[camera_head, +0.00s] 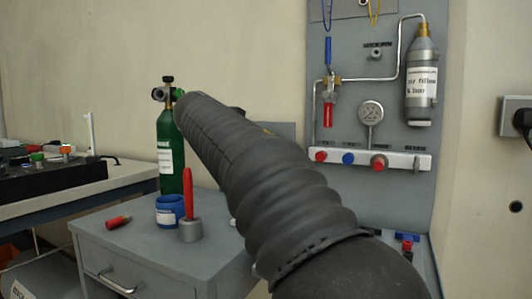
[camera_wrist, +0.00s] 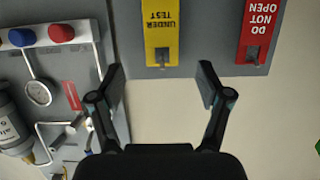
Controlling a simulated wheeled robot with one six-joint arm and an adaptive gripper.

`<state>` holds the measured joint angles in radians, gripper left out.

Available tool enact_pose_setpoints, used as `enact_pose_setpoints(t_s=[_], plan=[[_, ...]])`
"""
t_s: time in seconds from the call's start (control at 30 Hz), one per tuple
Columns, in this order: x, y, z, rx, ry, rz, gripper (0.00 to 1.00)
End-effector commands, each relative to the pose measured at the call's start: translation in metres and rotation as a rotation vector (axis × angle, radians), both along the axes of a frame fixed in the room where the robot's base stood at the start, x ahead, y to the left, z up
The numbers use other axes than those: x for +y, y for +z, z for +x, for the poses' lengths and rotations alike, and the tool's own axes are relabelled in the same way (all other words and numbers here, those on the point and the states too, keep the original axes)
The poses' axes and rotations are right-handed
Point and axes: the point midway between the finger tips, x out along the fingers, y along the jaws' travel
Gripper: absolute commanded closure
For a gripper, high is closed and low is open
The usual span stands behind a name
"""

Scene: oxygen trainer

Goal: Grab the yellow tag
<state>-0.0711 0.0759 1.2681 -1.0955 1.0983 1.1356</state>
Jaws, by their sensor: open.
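The yellow tag (camera_wrist: 161,30) with "UNDER TEST" upside down is at the top middle of the wrist view, against a grey panel. A small dark fitting shows at its near end. My gripper (camera_wrist: 162,84) is open and empty. Its two fingers are spread wide, with the tag in line with the gap and beyond the fingertips. I see no contact. In the head view my arm hides the gripper, and I cannot make out the tag.
A red "DO NOT OPEN" tag (camera_wrist: 261,28) is right of the yellow one. The oxygen panel (camera_head: 340,190) has a gauge (camera_head: 371,112), knobs and a grey cylinder (camera_head: 421,80). A green cylinder (camera_head: 170,150) stands behind the grey cabinet (camera_head: 150,245), which holds a blue cup (camera_head: 168,210).

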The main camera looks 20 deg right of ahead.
Motion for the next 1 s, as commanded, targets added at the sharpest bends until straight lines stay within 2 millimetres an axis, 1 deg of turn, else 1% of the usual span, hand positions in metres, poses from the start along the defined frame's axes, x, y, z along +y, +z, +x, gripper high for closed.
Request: enact_pose_setpoints(t_s=[0.03, 0.1, 0.37, 0.47, 0.7, 0.8, 0.97, 1.0], plan=[[-0.007, -0.002, 0.005, 0.0, -0.002, 0.0, 0.23], [-0.013, -0.004, 0.01, 0.001, -0.002, 0.0, 0.23], [-0.024, -0.008, 0.017, 0.001, -0.003, 0.001, 0.23], [-0.03, -0.009, 0.023, 0.002, -0.004, -0.001, 0.23], [-0.055, -0.017, 0.044, 0.002, -0.006, 0.0, 0.23], [-0.059, -0.019, 0.048, 0.001, -0.003, 0.0, 0.23], [-0.059, -0.019, 0.048, 0.001, -0.002, 0.0, 0.23], [-0.059, -0.019, 0.048, 0.001, -0.002, 0.0, 0.25]])
